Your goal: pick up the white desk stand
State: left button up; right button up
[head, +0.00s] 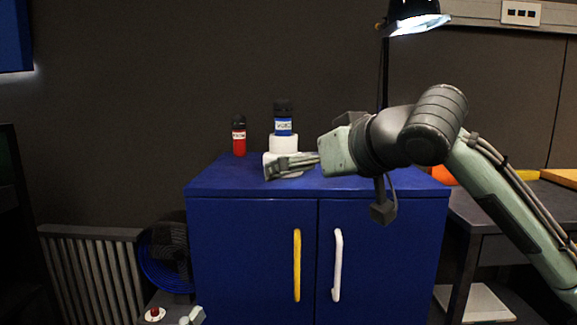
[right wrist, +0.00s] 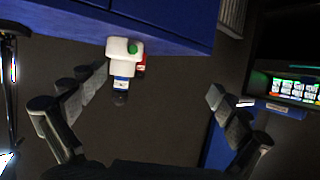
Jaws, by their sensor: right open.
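The white desk stand (head: 284,143) is on top of the blue cabinet, with a dark-capped blue bottle (head: 284,122) on it. My right gripper (head: 281,167) reaches in from the right and hides part of the stand's lower front. In the right wrist view, which is upside down, the stand (right wrist: 120,47) shows a green spot and lies nearer the left finger than the right. The right gripper (right wrist: 157,84) is open there, with nothing held. I cannot tell whether a finger touches the stand. My left gripper is not in view.
A red bottle (head: 239,138) stands left of the stand on the blue cabinet (head: 217,183). A black lamp (head: 413,14) rises behind my right arm. A dark desk (head: 487,213) is at the right. A blue fan (head: 167,255) and a radiator (head: 90,262) are at the left.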

aim_at(279, 145)
jog(key=i+j, duration=0.15)
jog(key=i, duration=0.7)
